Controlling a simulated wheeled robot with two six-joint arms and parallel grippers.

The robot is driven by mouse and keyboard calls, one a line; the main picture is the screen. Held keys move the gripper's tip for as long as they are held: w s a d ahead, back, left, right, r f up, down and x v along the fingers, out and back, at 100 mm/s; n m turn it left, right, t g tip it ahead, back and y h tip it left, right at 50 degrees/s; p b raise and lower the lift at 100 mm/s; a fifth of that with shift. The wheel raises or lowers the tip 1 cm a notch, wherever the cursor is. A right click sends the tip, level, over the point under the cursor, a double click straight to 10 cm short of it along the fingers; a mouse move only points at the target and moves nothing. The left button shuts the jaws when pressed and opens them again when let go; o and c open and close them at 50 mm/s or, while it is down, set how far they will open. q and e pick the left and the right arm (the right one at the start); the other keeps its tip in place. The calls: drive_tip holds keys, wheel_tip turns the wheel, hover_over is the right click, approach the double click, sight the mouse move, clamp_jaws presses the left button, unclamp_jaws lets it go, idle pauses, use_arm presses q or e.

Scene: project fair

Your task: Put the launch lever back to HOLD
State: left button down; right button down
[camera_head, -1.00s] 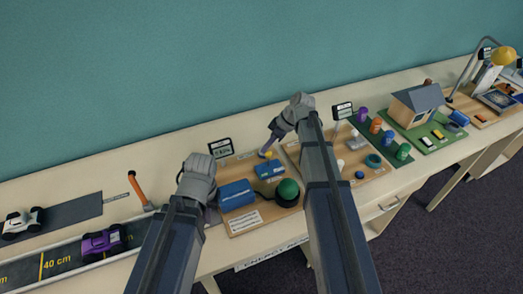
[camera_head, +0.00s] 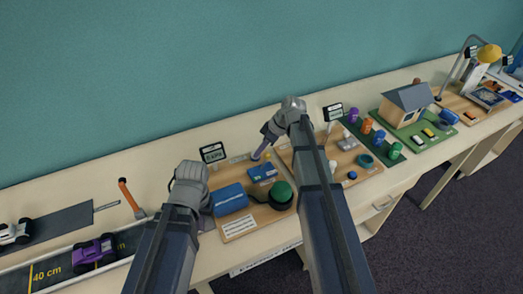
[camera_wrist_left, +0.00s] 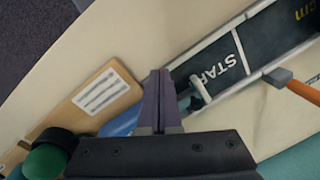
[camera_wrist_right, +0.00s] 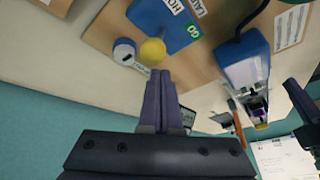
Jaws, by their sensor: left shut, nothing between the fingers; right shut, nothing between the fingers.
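The launch lever appears to be the yellow-knobbed part (camera_wrist_right: 152,50) at the edge of a blue box (camera_wrist_right: 178,22) in the right wrist view. The box carries a partly cut-off label starting HOL and a green GO label. I cannot tell which label the lever points to. The box also shows in the head view (camera_head: 262,172). My right gripper (camera_wrist_right: 158,75) is shut and empty, its tips just short of the knob in that picture; contact is unclear. My left gripper (camera_wrist_left: 158,75) is shut and empty, near the left end of the wooden board (camera_head: 240,227).
A blue cylinder (camera_head: 230,199) and a green dome (camera_head: 281,195) stand on the same board. A small sign (camera_head: 213,153) stands behind it. The track (camera_head: 55,268) with a purple car (camera_head: 95,252) and an orange-handled part (camera_head: 128,192) lie left. More exhibits stand right.

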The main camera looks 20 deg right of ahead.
idle(0.3)
